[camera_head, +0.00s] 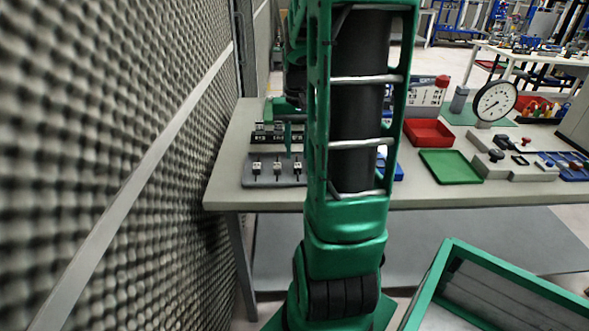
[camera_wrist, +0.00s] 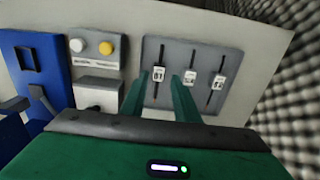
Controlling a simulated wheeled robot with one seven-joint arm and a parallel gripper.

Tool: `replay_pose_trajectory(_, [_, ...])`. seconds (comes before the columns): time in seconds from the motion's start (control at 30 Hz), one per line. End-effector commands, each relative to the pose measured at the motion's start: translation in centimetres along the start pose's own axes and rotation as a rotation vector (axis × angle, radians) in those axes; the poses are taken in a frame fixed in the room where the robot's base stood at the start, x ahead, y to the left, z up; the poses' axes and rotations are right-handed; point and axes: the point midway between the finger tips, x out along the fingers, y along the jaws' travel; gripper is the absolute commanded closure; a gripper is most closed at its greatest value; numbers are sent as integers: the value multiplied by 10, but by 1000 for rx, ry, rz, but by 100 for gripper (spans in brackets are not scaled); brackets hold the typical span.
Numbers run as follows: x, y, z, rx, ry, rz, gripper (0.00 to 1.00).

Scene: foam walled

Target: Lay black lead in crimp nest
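I cannot pick out a black lead or a crimp nest for certain. My arm hides the middle of the table in the head view.
A foam wall (camera_head: 100,130) stands close on the left. Right of my arm are a red tray (camera_head: 428,132), a green tray (camera_head: 450,167), a dial gauge (camera_head: 494,101) and a grey fixture (camera_head: 518,172). A green-framed box (camera_head: 480,258) stands in front.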

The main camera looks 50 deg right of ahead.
Motion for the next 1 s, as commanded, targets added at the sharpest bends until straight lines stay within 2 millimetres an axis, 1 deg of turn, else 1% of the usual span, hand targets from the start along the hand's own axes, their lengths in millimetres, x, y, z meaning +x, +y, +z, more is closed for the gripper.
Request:
replay_pose_trajectory(0.2, [31, 1, 0, 1, -5, 0, 72])
replay_pose_trajectory(0.3, [42, 1, 0, 0, -4, 0, 72])
replay_pose_trajectory(0.4, [47, 1, 0, -1, -2, 0, 72])
replay_pose_trajectory(0.63, [47, 1, 0, 0, -1, 0, 72])
replay_pose_trajectory(0.73, [47, 1, 0, -1, -1, 0, 96])
replay_pose_trajectory(0.77, [47, 1, 0, -1, -1, 0, 100])
replay_pose_trajectory(1.0, [47, 1, 0, -1, -1, 0, 100])
